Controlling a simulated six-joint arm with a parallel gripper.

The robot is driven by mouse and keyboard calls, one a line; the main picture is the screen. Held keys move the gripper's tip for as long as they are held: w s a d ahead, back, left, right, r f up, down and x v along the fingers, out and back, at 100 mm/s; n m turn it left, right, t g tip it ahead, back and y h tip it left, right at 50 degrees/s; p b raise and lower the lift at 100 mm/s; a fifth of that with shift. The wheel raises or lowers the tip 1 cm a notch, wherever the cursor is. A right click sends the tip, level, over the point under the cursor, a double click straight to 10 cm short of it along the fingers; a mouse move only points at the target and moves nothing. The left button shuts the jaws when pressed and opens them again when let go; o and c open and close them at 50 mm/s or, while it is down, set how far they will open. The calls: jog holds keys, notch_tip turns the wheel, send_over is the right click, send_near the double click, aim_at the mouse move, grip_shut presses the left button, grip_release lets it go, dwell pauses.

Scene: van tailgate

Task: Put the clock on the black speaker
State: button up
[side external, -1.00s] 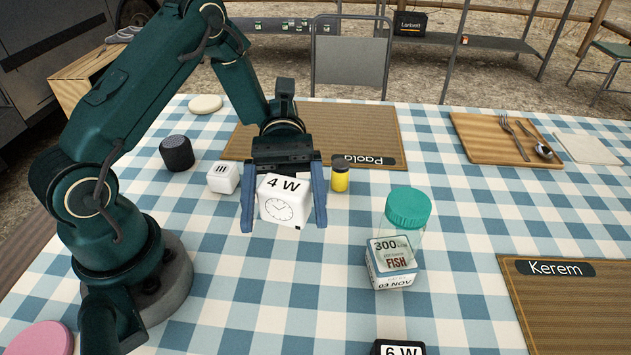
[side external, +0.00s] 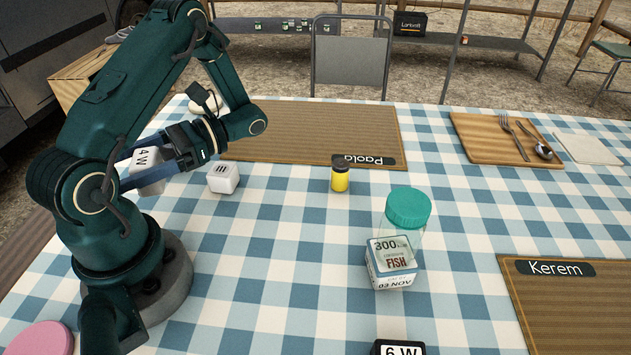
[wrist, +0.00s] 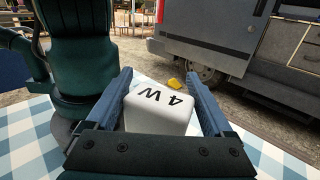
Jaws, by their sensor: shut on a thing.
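A small white cube (side external: 223,179) stands just right of my gripper. A yellow jar (side external: 340,179), a teal-lidded jar (side external: 407,208) and a FISH box (side external: 391,263) stand further right. The checked cloth between them is clear. A van (wrist: 240,50) stands beyond the table.

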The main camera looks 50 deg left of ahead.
jog(key=s+a+r+m+t+y, duration=0.1)
jog(key=a+r+m+t+y, duration=0.4)
jog(key=a+y, duration=0.3)
jog(key=s+a+r+m+t+y, duration=0.1)
jog(key=a+r+m+t+y, duration=0.3)
jog(key=a+m+t+y, duration=0.3)
jog(key=shift+m+g+y, duration=0.3)
jog(key=shift+m+g, duration=0.1)
jog(key=shift+w+a+f, duration=0.3)
jog(key=shift+w+f, duration=1.6)
jog(key=shift+w+a+f, duration=0.3)
jog(key=shift+w+f, duration=1.55)
jog(key=shift+w, duration=0.05)
jog(key=shift+w+a+f, duration=0.3)
jog(key=shift+w+f, duration=1.6)
jog(key=shift+f, duration=0.1)
jog(key=o, duration=1.2)
